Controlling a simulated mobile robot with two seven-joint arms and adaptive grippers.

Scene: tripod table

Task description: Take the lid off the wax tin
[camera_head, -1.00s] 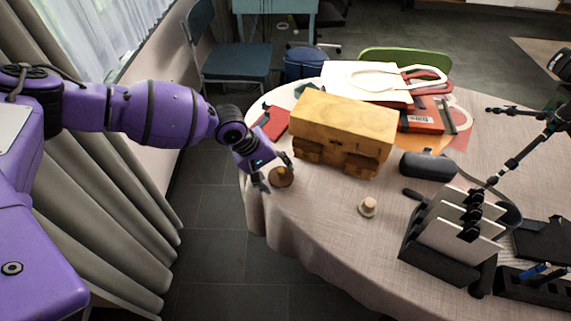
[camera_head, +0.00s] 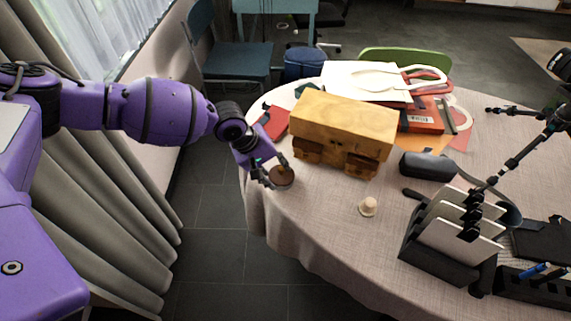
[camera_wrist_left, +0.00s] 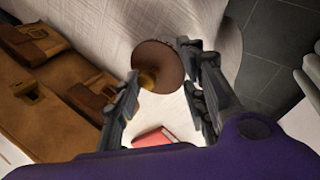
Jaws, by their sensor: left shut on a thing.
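The round brown wax tin (camera_head: 282,178) is at the table's left edge in the head view. My right gripper is not in view.
A tan case (camera_head: 345,125) stands right of the tin, with a red book (camera_head: 274,122) behind. A black rack (camera_head: 440,250), a grey case (camera_head: 427,165) and a dark tripod (camera_head: 525,150) occupy the right side.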

